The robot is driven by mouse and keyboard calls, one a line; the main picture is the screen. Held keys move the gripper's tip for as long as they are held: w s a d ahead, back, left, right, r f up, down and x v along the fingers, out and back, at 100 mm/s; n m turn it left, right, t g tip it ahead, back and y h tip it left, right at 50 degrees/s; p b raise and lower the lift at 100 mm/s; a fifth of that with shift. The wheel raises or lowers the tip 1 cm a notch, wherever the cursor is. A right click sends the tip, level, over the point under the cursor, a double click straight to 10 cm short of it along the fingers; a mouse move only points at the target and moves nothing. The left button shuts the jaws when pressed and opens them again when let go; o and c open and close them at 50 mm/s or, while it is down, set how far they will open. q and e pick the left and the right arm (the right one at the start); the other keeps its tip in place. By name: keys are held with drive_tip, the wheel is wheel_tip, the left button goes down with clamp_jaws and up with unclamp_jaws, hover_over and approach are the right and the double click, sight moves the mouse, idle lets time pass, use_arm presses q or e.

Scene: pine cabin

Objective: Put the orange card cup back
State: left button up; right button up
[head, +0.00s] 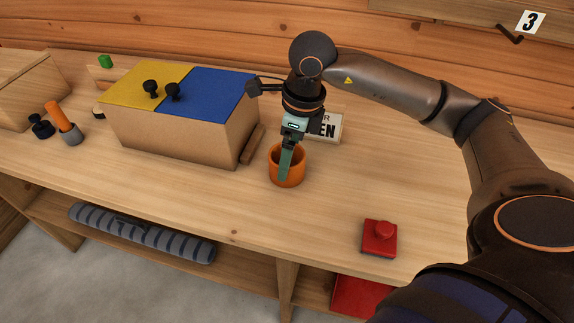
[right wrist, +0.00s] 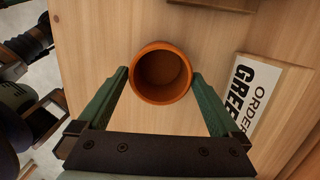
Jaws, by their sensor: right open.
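The orange cup (head: 300,170) stands upright on the wooden counter, in front of the dark-lettered sign. It also shows in the right wrist view (right wrist: 161,92), where I look down into it and it is empty. My right gripper (head: 285,176) points down at the cup, with one green finger in front of it in the head view. In the right wrist view the gripper (right wrist: 160,75) is open, one finger on each side of the cup. I cannot tell whether the fingers touch it. My left gripper is not in view.
A box with yellow and blue lids (head: 205,88) stands left of the cup, with a brown wooden piece (head: 252,145) by its side. The sign (head: 331,128) is behind the cup. A red knobbed block (head: 379,240) lies front right. Counter between cup and block is clear.

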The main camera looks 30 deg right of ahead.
drive_tip(key=f, duration=0.3)
drive_tip(key=shift+w+a+f, duration=0.15)
drive_tip(key=shift+w+f, duration=0.05)
drive_tip(key=shift+w, duration=0.05)
drive_tip(key=shift+c, duration=0.2)
drive_tip(key=shift+r, duration=0.1)
drive_tip(key=c, duration=1.1)
